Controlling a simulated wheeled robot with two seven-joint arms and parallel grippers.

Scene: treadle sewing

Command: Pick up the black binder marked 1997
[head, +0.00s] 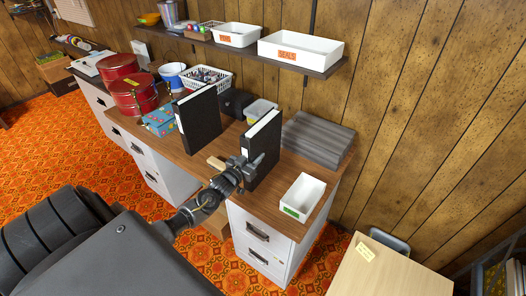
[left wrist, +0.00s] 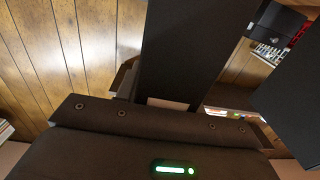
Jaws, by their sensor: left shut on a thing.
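Two black binders with white page edges stand upright on the wooden desk in the head view. My left gripper (head: 243,168) is shut on the right-hand binder (head: 265,143), near its lower front edge. In the left wrist view this binder (left wrist: 180,50) rises dark between the fingers. The other binder (head: 200,118) stands apart to the left, and a dark panel at the right of the wrist view (left wrist: 295,95) looks like it. No 1997 marking is readable on either. I cannot tell whether the held binder touches the desk. My right gripper is not in view.
A white tray (head: 301,197) with a green label sits right of the held binder. A grey stack (head: 317,138) lies behind it. Left are a blue patterned box (head: 160,120), red tins (head: 133,96) and a white basket (head: 206,78). A shelf (head: 325,69) hangs above.

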